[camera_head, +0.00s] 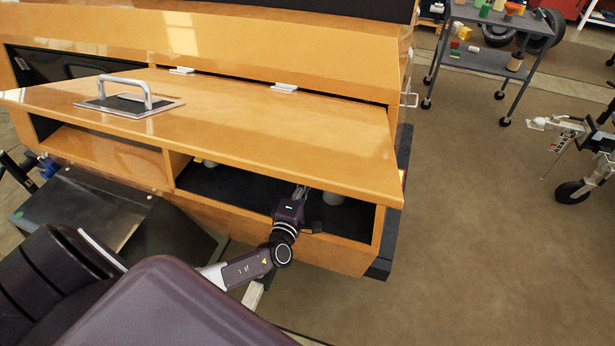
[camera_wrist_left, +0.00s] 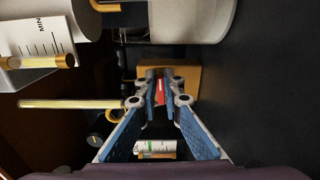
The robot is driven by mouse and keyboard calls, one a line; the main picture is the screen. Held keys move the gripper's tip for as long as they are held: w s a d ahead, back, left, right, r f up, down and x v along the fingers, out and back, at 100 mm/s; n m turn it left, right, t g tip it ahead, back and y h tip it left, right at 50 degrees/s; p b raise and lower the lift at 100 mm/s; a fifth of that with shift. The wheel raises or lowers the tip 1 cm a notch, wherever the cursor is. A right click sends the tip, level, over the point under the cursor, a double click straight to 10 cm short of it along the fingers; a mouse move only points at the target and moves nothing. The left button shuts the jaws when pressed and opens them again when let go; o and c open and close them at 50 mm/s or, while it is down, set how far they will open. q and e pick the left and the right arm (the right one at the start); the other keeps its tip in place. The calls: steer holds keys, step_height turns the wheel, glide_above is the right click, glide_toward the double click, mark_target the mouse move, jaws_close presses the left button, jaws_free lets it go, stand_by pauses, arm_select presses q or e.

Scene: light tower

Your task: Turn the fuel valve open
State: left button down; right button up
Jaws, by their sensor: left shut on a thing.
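A small red piece, which looks like the fuel valve's handle (camera_wrist_left: 160,92), shows between my left gripper's fingers in the left wrist view. My left gripper (camera_wrist_left: 160,76) is shut on it, with the blue-padded fingers on either side. In the head view my left gripper (camera_head: 302,191) reaches under the raised orange lid (camera_head: 250,115) into the dark open compartment (camera_head: 235,184). The valve itself is hidden there by the gripper and the compartment's shade. The handle's angle cannot be made out. My right gripper is not in view.
In the wrist view, a large white canister (camera_wrist_left: 192,20) and a gauge marked MIN (camera_wrist_left: 38,45) are close to the fingers. A yellowish tube (camera_wrist_left: 70,104) runs at left. The compartment's front edge (camera_head: 345,252) lies below my wrist. A grey cart (camera_head: 485,60) stands far right.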

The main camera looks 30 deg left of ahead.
arm_select(q)
steer(key=shift+f+m, duration=0.15)
steer(key=shift+m, duration=0.25)
steer(key=c, duration=2.1)
jaws_free()
steer(key=shift+d, duration=0.1)
steer(key=v, duration=1.2)
